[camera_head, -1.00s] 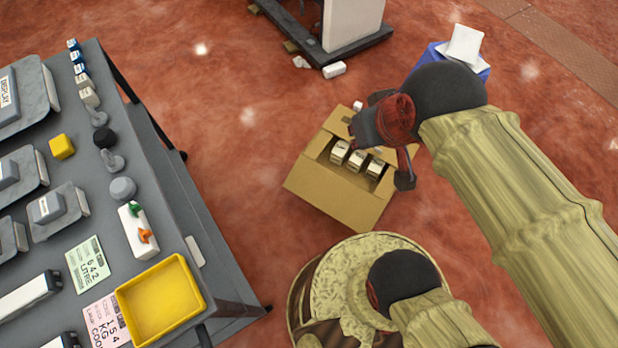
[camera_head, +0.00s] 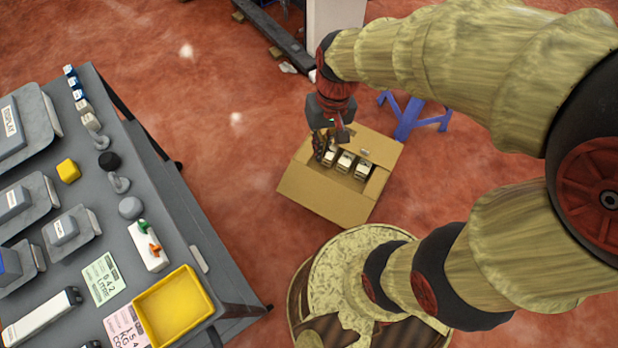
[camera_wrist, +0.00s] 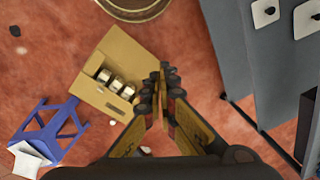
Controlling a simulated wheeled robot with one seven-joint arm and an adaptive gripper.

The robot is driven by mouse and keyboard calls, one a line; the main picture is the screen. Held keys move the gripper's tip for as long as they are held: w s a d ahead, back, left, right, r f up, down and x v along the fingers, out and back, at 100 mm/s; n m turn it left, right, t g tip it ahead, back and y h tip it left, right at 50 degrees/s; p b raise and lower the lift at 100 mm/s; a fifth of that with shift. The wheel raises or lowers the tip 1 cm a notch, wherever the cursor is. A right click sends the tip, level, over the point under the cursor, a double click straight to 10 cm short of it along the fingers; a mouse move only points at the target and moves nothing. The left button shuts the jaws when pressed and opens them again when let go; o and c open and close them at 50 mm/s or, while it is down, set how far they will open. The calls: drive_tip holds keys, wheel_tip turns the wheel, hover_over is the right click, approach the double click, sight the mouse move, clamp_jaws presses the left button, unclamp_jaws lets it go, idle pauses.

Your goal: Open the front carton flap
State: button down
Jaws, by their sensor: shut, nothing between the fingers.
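The brown carton (camera_head: 345,208) stands on the red floor, its top open in the middle. Several white boxes (camera_head: 345,161) sit in a row inside. A broad tan panel faces the near side; I cannot tell whether it is a flap or the wall. In the wrist view the carton (camera_wrist: 122,52) lies left of the fingers. My gripper (camera_head: 326,152) points down over the carton's far left edge and hides part of it. In the wrist view its fingertips (camera_wrist: 162,72) are together and empty, overlapping the carton's right edge. I cannot tell whether they touch it.
A grey table (camera_head: 190,235) with a yellow tray (camera_head: 173,305) and several items stands at the left. A blue stand (camera_head: 411,117) is behind the carton at the right. A round mottled base (camera_head: 330,270) stands in front. Red floor is clear between table and carton.

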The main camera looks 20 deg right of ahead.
drive_tip(key=w+a+f+m+g+y+p, duration=0.1)
drive_tip(key=w+a+f+m+y+p, duration=0.25)
drive_tip(key=f, duration=0.65)
drive_tip(key=w+a+f+m+g+p, duration=0.1)
drive_tip(key=w+a+f+m+p, duration=0.15)
drive_tip(key=w+f+p, duration=0.6)
drive_tip(key=w+d+f+m+t+h, duration=0.1)
drive_tip(key=d+f+m, duration=0.1)
drive_tip(key=f, duration=0.9)
drive_tip(key=w+d+f+m+t+h, duration=0.1)
drive_tip(key=d+f+h, duration=0.15)
drive_tip(key=f, duration=0.75)
drive_tip(key=w+d+h, duration=0.2)
drive_tip(key=w+d, duration=0.1)
drive_tip(key=d, duration=0.2)
wheel_tip(320, 180, down, 14)
drive_tip(key=s+a+b, duration=0.1)
drive_tip(key=b, duration=0.7)
drive_tip(key=shift+s+r, duration=0.2)
drive_tip(key=shift+b, duration=0.3)
